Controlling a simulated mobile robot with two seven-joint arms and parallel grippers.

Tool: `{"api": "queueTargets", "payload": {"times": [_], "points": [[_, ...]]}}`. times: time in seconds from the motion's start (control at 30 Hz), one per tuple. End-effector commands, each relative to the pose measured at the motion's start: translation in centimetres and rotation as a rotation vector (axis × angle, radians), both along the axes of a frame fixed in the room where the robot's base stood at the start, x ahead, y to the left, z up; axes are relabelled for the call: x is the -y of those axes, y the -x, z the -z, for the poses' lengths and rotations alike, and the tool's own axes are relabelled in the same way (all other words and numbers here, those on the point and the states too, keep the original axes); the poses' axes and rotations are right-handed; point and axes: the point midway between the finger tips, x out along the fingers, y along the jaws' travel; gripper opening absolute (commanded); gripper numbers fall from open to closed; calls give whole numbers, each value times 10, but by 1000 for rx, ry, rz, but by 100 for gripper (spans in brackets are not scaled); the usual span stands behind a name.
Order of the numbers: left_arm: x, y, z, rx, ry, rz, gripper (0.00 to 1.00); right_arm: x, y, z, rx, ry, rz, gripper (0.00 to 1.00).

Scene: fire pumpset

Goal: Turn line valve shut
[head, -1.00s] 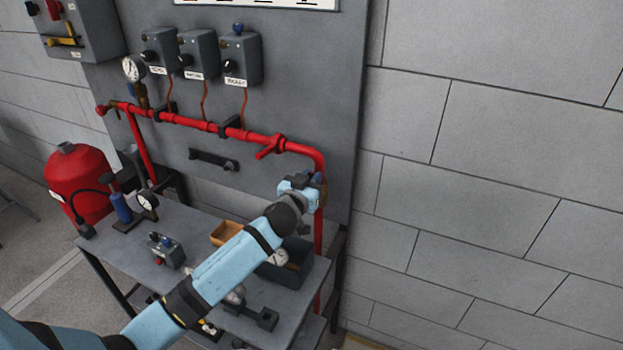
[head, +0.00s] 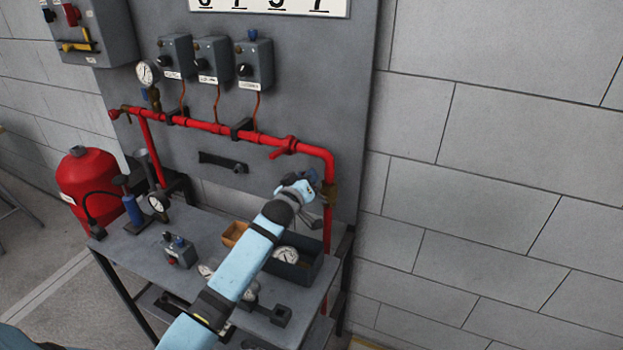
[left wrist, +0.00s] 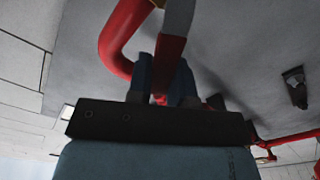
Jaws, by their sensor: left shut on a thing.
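A red pipe (head: 205,124) runs along the grey panel and bends down at its right end. A brass-coloured valve body (head: 331,194) sits on the downward stretch. My left gripper (head: 314,180) is beside this valve. In the left wrist view, its blue fingers (left wrist: 166,80) are shut on a red handle (left wrist: 170,52) that joins a grey lever part (left wrist: 179,14); the red pipe bend (left wrist: 118,42) is just left of it. The gripper and arm hide part of the valve in the head view. Another valve with a red lever (head: 284,148) sits on the horizontal pipe. My right gripper is out of view.
A red tank (head: 86,185) stands at left. Control boxes (head: 254,62) hang above the pipe. The block wall at right is bare.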

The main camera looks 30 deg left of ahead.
Motion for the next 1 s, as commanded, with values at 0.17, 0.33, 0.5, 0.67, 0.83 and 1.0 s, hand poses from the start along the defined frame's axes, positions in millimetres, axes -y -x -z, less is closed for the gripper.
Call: {"api": "queueTargets", "payload": {"times": [0.17, 0.33, 0.5, 0.67, 0.83, 1.0], "points": [[-12, 1, 9, 7, 171, 0, 0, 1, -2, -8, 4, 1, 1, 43], [-21, 2, 19, 16, 333, -1, 0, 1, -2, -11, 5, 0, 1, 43], [-30, 2, 32, 25, 493, -1, 0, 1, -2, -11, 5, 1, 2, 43], [-35, 2, 44, 34, 640, -1, 0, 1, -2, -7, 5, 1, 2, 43], [-39, 3, 56, 43, 782, 0, 0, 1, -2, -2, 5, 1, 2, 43], [-41, 3, 65, 50, 895, 0, 0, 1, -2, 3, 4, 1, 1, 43]]}}
